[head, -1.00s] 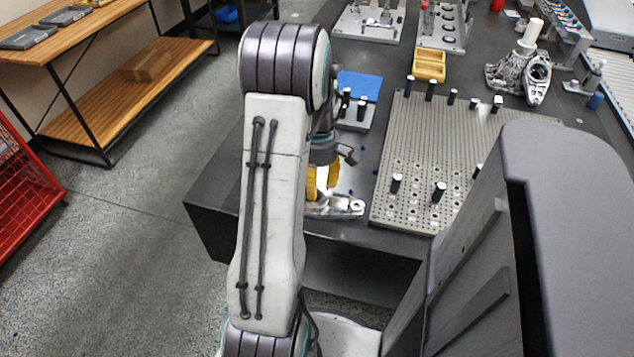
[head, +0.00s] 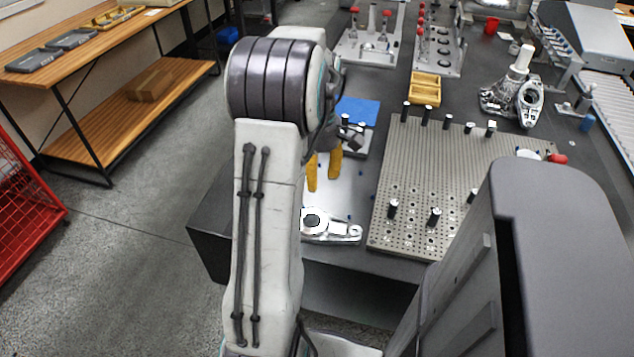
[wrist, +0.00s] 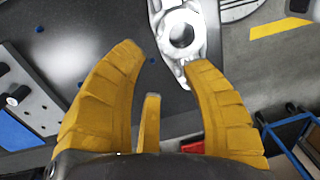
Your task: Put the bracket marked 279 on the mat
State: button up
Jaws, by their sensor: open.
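A silver metal bracket (head: 345,232) with a round ring end lies flat near the front edge of the dark table; no number is legible on it. Its ring also shows at the top of the wrist view (wrist: 196,45). A flat blue mat (head: 360,110) lies farther back; what seems to be its edge shows at lower left in the wrist view (wrist: 14,132). My gripper (head: 323,184) has yellow fingers, open and empty, between bracket and mat. In the wrist view the fingers (wrist: 163,56) are spread, with the right tip overlapping the bracket's edge in the picture.
A perforated fixture plate (head: 440,170) with several black posts stands right of the bracket. A grey block with posts (head: 358,143) sits just in front of the mat. A yellow tray (head: 426,90) and a metal casting (head: 512,98) are farther back.

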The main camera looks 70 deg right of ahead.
jog(key=shift+r, duration=0.6)
